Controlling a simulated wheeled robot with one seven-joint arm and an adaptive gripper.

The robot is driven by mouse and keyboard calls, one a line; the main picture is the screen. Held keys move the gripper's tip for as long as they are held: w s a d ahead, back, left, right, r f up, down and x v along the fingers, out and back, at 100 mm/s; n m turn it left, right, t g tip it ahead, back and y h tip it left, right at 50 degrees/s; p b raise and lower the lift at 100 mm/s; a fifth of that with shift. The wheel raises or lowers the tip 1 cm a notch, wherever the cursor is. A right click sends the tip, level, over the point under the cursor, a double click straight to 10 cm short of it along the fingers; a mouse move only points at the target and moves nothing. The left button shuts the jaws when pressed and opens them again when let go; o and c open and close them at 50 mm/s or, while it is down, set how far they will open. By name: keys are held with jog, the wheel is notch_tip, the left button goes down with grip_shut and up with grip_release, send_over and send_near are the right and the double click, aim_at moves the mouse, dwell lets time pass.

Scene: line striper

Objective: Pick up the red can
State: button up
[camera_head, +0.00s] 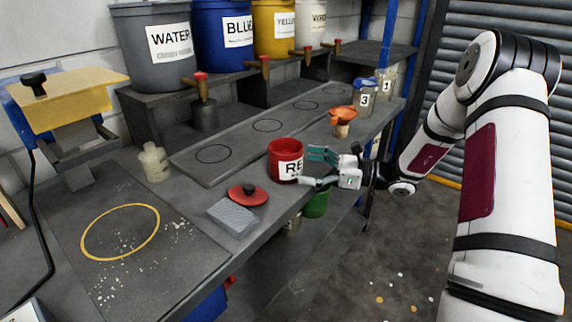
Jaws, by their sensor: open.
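The red can (284,154) stands upright on the grey bench near its front edge. It has a white label with dark letters, partly hidden by my gripper.
A red lid (248,194) and a grey block (233,216) lie left of the can. An orange funnel (342,115) and labelled jars (365,97) stand behind my gripper. Large buckets (222,35) with taps line the back. A green can (317,203) sits below the bench top.

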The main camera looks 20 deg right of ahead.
aim_at(291, 162)
jog(key=x, duration=0.4)
jog(key=shift+a, duration=0.1)
jog(key=c, duration=1.9)
jog(key=shift+o, duration=0.2)
jog(key=shift+w+r, duration=0.1)
